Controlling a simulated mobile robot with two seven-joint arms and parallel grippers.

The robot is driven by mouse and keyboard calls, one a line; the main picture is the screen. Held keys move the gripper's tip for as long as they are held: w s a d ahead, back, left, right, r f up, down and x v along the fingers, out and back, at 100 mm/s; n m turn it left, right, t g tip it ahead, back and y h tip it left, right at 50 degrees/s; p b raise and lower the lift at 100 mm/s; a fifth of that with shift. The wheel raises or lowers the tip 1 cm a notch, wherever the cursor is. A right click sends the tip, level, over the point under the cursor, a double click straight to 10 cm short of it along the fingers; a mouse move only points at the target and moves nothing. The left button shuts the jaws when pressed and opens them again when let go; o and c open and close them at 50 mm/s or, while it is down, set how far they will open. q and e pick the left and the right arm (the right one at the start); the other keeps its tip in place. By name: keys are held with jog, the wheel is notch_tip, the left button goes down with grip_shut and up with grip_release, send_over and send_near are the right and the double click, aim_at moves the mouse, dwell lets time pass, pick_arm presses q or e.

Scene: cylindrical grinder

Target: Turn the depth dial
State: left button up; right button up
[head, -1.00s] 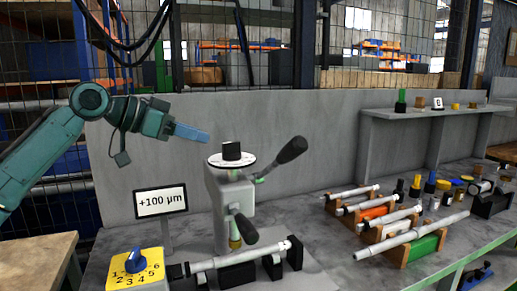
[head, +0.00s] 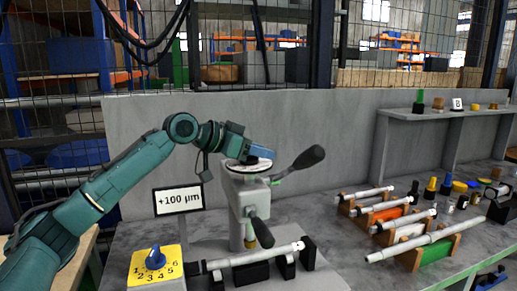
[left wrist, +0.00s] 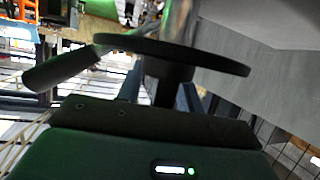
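The depth dial (head: 236,167) is a white disc with tick marks on top of the grey grinder column. Its black knob is mostly hidden by my gripper in the head view. My left gripper (head: 261,152) is at the dial, with its blue fingers level with the knob. In the left wrist view the disc (left wrist: 215,62) is seen edge-on as a dark plate, and the knob (left wrist: 168,72) stands between my two fingers (left wrist: 162,94). The fingers look apart, one on each side of the knob; contact is not clear. A display (head: 178,201) reads +100 µm. My right gripper is not in view.
A black-handled lever (head: 305,164) sticks out right of the dial, and a second handle (head: 259,230) hangs below. A yellow selector box (head: 156,265) stands at front left. A shaft (head: 255,257) lies before the column. Racked shafts (head: 415,237) stand at right.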

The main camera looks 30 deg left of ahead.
pick_arm(q)
jog(key=shift+c, duration=0.5)
grip_shut()
